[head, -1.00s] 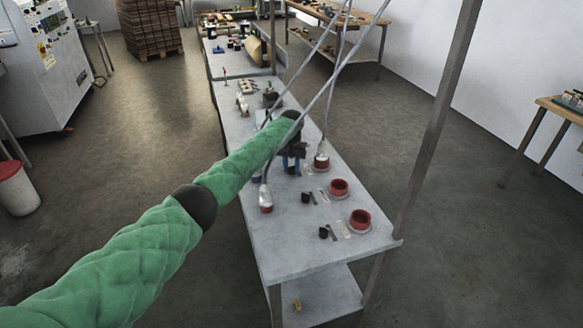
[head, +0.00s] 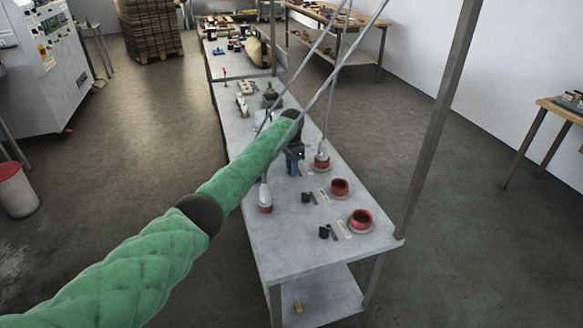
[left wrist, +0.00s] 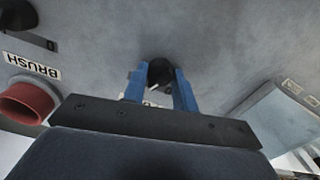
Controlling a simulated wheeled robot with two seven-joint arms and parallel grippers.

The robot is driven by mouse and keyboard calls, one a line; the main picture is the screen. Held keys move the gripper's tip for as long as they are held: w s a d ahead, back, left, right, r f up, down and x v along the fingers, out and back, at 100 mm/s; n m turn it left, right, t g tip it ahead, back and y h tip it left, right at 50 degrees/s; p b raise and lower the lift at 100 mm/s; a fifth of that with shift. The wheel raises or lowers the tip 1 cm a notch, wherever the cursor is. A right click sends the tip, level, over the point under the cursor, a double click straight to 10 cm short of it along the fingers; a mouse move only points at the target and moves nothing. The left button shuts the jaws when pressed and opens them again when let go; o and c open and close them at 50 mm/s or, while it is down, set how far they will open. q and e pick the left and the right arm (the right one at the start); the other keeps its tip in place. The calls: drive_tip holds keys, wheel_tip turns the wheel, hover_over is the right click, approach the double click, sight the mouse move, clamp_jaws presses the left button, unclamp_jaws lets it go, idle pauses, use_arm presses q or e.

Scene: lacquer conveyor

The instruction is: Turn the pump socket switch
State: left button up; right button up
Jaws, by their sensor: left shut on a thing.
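My left gripper (left wrist: 158,88) has two blue fingers closed on a small black knob (left wrist: 160,70) on the grey surface, in the left wrist view. A white pointer mark shows low on the knob. A pale label beneath it is mostly hidden by the fingers and gripper body, so I cannot read it. In the head view my left gripper (head: 295,163) is down at the grey table (head: 290,240), largely covered by my green-sleeved forearm, and the knob is hidden there. My right gripper is not in view.
Red-rimmed cups (head: 340,188), black knobs with labels (head: 324,232) and white-and-red brush-like items (head: 265,198) stand on the table near the gripper. Grey slanting rods (head: 310,105) pass close to my forearm.

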use_arm(q)
drive_tip(key=shift+w+r+m, duration=0.1)
drive_tip(key=shift+m, duration=0.3)
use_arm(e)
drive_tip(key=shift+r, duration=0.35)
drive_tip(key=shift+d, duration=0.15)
use_arm(q)
drive_tip(key=o, duration=1)
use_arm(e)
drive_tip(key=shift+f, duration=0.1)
